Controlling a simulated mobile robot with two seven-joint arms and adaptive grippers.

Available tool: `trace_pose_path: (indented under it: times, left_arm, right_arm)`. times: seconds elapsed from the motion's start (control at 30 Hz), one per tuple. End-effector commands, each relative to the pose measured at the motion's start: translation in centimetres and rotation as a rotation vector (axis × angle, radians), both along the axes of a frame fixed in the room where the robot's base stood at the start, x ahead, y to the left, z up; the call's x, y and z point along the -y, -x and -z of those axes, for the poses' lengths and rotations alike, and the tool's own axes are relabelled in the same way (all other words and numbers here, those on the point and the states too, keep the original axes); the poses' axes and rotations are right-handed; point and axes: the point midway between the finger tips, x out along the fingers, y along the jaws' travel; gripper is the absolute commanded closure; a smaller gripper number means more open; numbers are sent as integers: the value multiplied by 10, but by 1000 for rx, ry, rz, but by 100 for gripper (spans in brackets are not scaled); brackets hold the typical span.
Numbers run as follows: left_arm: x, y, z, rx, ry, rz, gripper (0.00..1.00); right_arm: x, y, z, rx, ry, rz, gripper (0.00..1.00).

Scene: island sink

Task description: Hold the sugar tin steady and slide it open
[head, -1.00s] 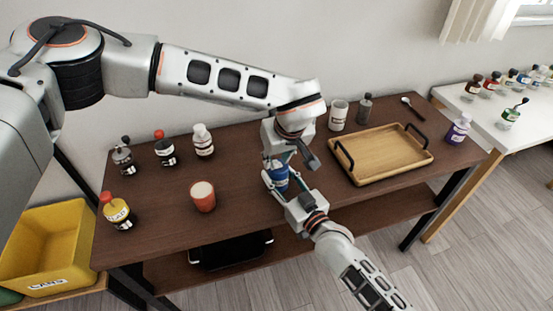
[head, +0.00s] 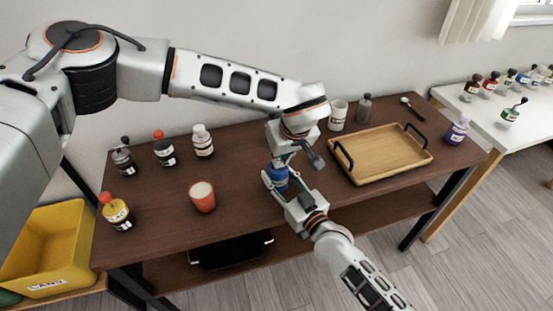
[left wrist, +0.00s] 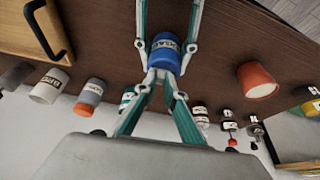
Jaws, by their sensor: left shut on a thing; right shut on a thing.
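The sugar tin (head: 277,178) is a small blue tin near the middle of the brown table. In the left wrist view the blue tin (left wrist: 165,58) shows a pale label. My right gripper (head: 276,184) reaches in from the front, its two fingers on either side of the tin's body, shut on it. My left gripper (head: 281,158) points down from above, shut at the tin's upper end; its teal fingers (left wrist: 163,76) come close together there. The fingers cover much of the tin, and I cannot tell whether the lid is apart from the body.
A wooden tray (head: 385,152) with black handles lies right. A white mug (head: 338,114) stands behind.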

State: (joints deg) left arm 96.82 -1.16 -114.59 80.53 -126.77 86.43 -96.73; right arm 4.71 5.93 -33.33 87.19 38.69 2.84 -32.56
Motion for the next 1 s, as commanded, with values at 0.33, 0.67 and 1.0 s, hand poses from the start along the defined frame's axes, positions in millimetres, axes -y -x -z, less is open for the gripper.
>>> trace_pose_path:
  times: [0.33, 0.67, 1.0]
  left_arm:
    - [2, -1, 0, 0, 0, 1, 72]
    - [2, 0, -1, 0, 0, 1, 72]
    - [9, 15, -44, 5, 1, 3, 72]
  right_arm:
    - [0, 0, 0, 0, 0, -1, 86]
    - [0, 0, 0, 0, 0, 0, 86]
    - [0, 0, 0, -1, 1, 0, 86]
